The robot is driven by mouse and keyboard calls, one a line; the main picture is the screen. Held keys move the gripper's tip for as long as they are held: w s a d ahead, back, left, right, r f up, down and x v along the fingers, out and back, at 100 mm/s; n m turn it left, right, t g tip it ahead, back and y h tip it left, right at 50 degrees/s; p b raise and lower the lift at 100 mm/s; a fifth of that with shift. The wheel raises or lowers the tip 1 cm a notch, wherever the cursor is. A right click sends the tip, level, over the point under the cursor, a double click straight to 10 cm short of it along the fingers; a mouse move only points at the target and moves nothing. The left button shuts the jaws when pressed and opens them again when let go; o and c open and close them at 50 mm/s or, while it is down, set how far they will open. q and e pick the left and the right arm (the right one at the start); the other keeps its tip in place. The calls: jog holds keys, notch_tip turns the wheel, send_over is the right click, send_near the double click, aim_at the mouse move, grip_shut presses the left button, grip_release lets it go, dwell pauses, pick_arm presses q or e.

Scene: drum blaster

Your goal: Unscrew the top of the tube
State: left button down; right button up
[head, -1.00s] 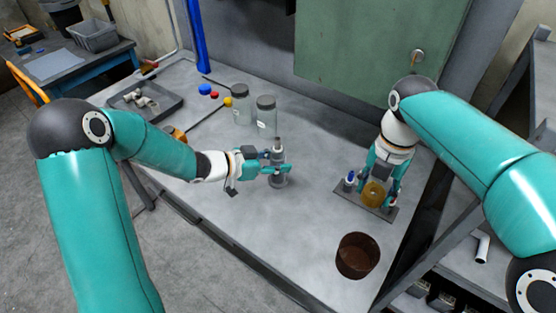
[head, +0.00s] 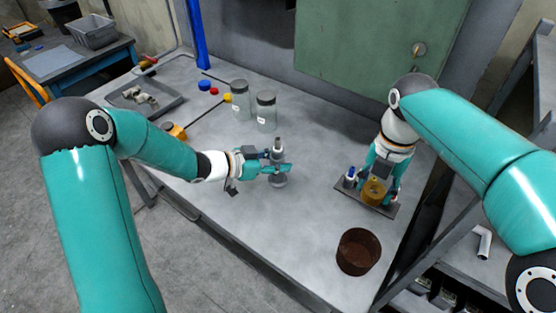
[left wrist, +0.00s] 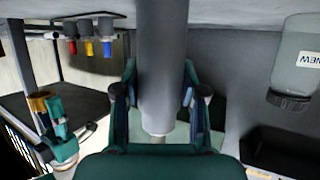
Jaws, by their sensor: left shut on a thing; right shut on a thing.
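The grey metal tube (head: 279,181) is upright near the middle of the table. Its narrower top (head: 278,145) sticks up above my left gripper (head: 280,169), which is shut around the tube's body. In the left wrist view the tube (left wrist: 162,60) runs between the two fingers of my left gripper (left wrist: 160,105). I cannot tell whether its base touches the table. My right gripper (head: 377,184) points down at the right and is shut on an amber round piece (head: 373,191) over a small grey tray. The fingers partly hide this piece.
The small grey tray (head: 350,204) also holds a blue-topped bottle (head: 350,178). A brown open pot (head: 357,251) stands near the front right edge. Two glass jars (head: 240,100) (head: 265,112) stand behind the tube. A dark parts tray (head: 172,104) is at the back left. The front middle is clear.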

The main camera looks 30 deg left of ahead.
pick_arm(q)
jog(key=shift+r, duration=0.1)
jog(key=c, duration=0.6)
grip_release()
jog(key=shift+o, duration=0.2)
jog(key=shift+f, duration=0.2)
jog(key=shift+s+a+r, duration=0.1)
